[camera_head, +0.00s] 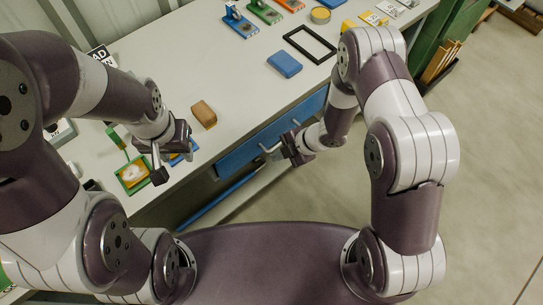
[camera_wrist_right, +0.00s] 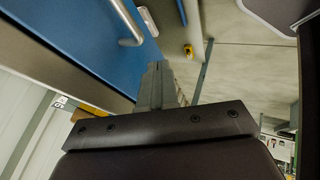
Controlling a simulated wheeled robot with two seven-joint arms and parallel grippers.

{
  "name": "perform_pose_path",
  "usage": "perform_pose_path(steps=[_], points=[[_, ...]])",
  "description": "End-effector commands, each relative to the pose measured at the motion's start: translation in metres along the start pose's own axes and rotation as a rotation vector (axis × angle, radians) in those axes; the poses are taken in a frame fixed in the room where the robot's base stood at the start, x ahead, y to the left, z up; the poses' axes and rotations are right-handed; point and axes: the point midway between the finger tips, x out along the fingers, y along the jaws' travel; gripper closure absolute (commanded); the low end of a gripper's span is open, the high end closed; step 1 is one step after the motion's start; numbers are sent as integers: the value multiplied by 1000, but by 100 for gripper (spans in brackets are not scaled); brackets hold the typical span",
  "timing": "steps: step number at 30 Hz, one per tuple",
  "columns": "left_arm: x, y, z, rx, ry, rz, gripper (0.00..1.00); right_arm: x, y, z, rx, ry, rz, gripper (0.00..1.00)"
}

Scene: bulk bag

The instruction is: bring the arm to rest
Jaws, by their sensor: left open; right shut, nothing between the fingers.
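My left gripper (camera_head: 166,160) is open above the front edge of the bench, at the left in the head view. A blue item lies partly hidden behind it. My right gripper (camera_head: 292,150) is shut and empty in front of the blue drawer (camera_head: 240,143), close to its handle. In the right wrist view the shut fingers (camera_wrist_right: 158,88) show at the middle, with the blue drawer front (camera_wrist_right: 75,40) and a metal handle (camera_wrist_right: 130,25) beyond them. I cannot tell whether the fingers touch the handle.
The bench top (camera_head: 190,60) holds a brown block (camera_head: 203,114), a blue block (camera_head: 284,64), a black frame (camera_head: 310,44) and a green-framed item (camera_head: 133,173). Several coloured devices stand along the back. Open floor (camera_head: 480,140) lies to the right.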

Motion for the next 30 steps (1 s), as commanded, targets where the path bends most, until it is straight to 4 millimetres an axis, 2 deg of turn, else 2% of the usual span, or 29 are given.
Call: perform_pose_path(steps=[3, 6, 12, 14, 16, 17, 18, 20, 21, 22, 24, 25, 27, 30], points=[[-1, 0, 0, 0, 0, 0, 58, -22, 1, 1, 1, -2, 3, 100], [-1, 0, 0, 0, 0, 0, 58, -35, 0, 0, 1, -1, 2, 100], [-1, 0, 0, 0, 0, 0, 58, -42, 0, 0, 6, 0, -1, 100], [-1, 0, 0, 0, 0, 0, 58, -42, -5, 8, 70, -38, -21, 100], [-2, 0, 0, 0, 0, 0, 58, -49, -27, 31, 325, -192, -69, 100], [-2, 0, 0, 0, 0, 0, 58, -61, -34, 42, 472, -288, -76, 100], [-2, 0, 0, 0, 0, 0, 58, -86, -40, 53, 687, -425, -66, 100], [-2, 0, 0, 0, 0, 0, 58, -132, -50, 56, 1030, -615, -20, 100], [-2, 0, 0, 0, 0, 0, 58, -163, -57, 48, 1257, -710, 20, 100], [-2, 0, 0, 0, 0, 0, 58, -184, -62, 37, 1418, -762, 51, 100], [-2, 0, 0, 0, 0, 0, 58, -222, -71, 2, 1747, -813, 119, 100], [-1, 0, 0, 0, 0, 0, 58, -234, -72, -14, 1857, -807, 146, 100], [-1, 0, 0, 0, 0, 0, 58, -253, -66, -40, 2000, -749, 214, 100], [-1, 0, 0, 0, 0, 0, 58, -268, -49, -46, 1999, -680, 305, 100]])
